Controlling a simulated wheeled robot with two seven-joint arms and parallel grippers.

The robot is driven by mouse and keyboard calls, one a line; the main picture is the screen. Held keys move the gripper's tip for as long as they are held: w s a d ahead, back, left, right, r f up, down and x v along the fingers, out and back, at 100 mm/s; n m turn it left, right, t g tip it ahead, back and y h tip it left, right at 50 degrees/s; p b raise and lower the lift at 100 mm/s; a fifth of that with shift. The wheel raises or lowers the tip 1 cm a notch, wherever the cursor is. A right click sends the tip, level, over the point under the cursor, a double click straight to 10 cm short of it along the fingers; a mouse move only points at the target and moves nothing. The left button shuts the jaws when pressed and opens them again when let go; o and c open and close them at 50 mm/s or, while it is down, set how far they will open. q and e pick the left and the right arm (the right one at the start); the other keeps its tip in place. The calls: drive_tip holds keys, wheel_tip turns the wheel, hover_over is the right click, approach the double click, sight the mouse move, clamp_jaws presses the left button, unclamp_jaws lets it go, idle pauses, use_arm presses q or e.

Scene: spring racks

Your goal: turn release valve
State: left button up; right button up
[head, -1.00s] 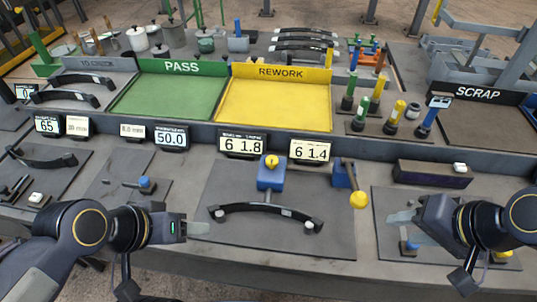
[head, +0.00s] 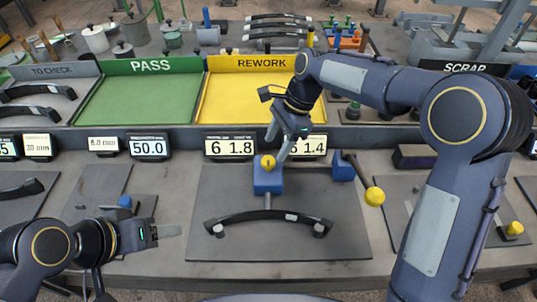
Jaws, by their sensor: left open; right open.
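A blue block (head: 268,182) with a round yellow knob (head: 267,162) on top stands on the grey centre plate. To its right a lever with a yellow ball end (head: 374,196) comes from a smaller blue block (head: 342,168). I cannot tell which of these is the release valve. My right gripper (head: 279,143) is open, pointing down just above and right of the yellow knob, seemingly apart from it. My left gripper (head: 168,231) is open and empty at the left, beside the centre plate. A black curved spring (head: 262,217) lies on two posts in front of the blue block.
Displays (head: 229,147) line the ledge behind the plate; my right arm partly covers the one reading 1.4. The green PASS tray (head: 140,98) and yellow REWORK tray (head: 225,98) are empty. A dark box (head: 412,156) stands at right. The plate's front is clear.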

sight(269, 160)
drive_tip(key=x, duration=0.5)
drive_tip(key=c, duration=1)
